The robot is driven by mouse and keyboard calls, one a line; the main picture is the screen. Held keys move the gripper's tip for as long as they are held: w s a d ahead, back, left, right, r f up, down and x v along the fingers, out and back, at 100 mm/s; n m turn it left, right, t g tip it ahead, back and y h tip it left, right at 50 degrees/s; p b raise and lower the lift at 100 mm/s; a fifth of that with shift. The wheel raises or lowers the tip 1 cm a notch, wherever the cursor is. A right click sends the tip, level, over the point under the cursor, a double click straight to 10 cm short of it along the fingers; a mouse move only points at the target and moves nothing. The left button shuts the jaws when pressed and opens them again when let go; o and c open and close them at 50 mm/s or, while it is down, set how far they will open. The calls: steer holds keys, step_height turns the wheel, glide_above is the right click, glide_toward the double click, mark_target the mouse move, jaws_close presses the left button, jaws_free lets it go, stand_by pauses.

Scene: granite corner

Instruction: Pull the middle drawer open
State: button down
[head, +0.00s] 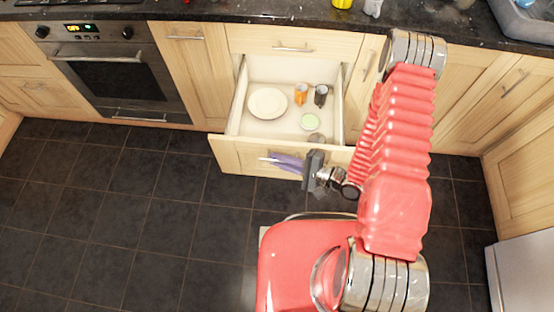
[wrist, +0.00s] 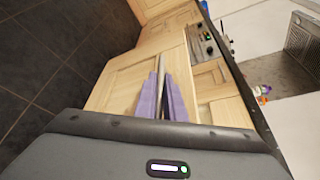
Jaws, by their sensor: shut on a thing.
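The middle drawer (head: 233,152) is pulled well out below a shut top drawer (head: 255,38), and its inside shows in the head view. My gripper (head: 270,161) is at the outer face of the drawer front. In the wrist view its purple fingers (wrist: 164,97) lie on both sides of the metal bar handle (wrist: 161,72) and are shut on it. In the head view the handle is mostly hidden by the fingers and wrist.
The drawer holds a white plate (head: 267,103), an orange mug (head: 301,95), a dark mug (head: 321,95), a pale green bowl (head: 310,121) and a glass (head: 316,138). An oven (head: 115,80) stands at left. The dark tiled floor (head: 150,200) before the drawer's left is clear.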

steer(key=c, duration=1.8)
jaws_free()
steer(key=shift+c, duration=0.2)
steer(key=shift+s+d, duration=0.1)
steer(key=v, duration=1.3)
steer(key=shift+d, duration=0.25)
